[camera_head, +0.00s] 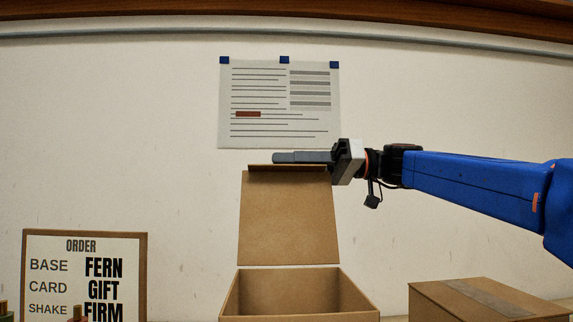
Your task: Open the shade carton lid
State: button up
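A brown cardboard carton (300,294) stands at the bottom centre, its top open and part of its inside showing. Its lid (289,217) stands nearly upright behind the opening, with a darker folded flap (287,168) along its top edge. I take this to be the shade carton; no label shows on it. My gripper (290,157) reaches in from the right, its grey fingers pointing left just above the lid's top edge. The fingers show side-on, so their gap is hidden. I cannot tell whether they touch the lid.
A closed, taped carton (478,300) stands at the lower right, below my blue arm. A framed order sign (84,277) stands at the lower left. A printed sheet (279,104) is pinned to the wall behind. The carton's floor is out of view.

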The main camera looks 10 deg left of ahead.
jog(key=shift+a, duration=0.15)
grip_shut()
dwell(1.4)
